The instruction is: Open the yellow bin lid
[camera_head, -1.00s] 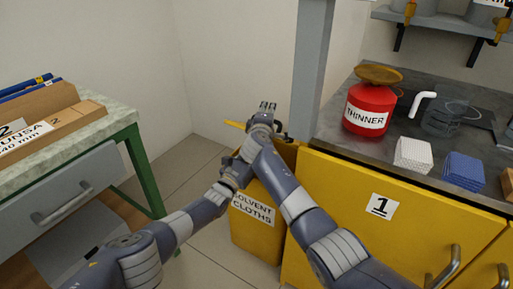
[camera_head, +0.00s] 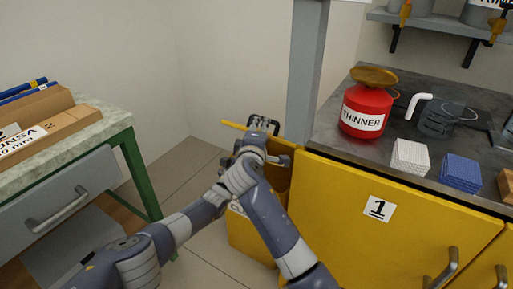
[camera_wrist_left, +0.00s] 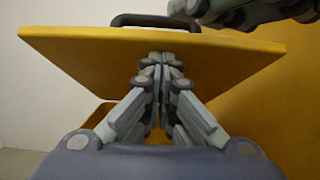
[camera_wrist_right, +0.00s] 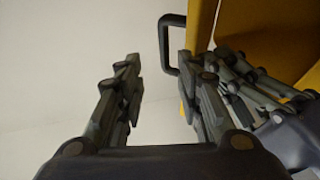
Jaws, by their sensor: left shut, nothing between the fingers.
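The yellow bin (camera_head: 245,240) stands on the floor, its label mostly behind my arms. Its lid (camera_head: 234,126) is raised at a tilt and also fills the upper part of the left wrist view (camera_wrist_left: 90,55). The lid's black handle (camera_wrist_right: 166,45) shows in the right wrist view and at the lid's top edge in the left wrist view (camera_wrist_left: 150,20). My left gripper (camera_wrist_left: 165,62) is shut and empty, its fingertips at the lid's underside; contact is unclear. My right gripper (camera_wrist_right: 160,68) is open and empty, with one finger close to the handle.
A yellow cabinet (camera_head: 400,235) marked 1 stands right beside the bin, below a counter with a red thinner can (camera_head: 367,108). A grey post (camera_head: 307,75) rises behind. A green-legged workbench (camera_head: 130,150) stands left. My arms cross closely over the bin.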

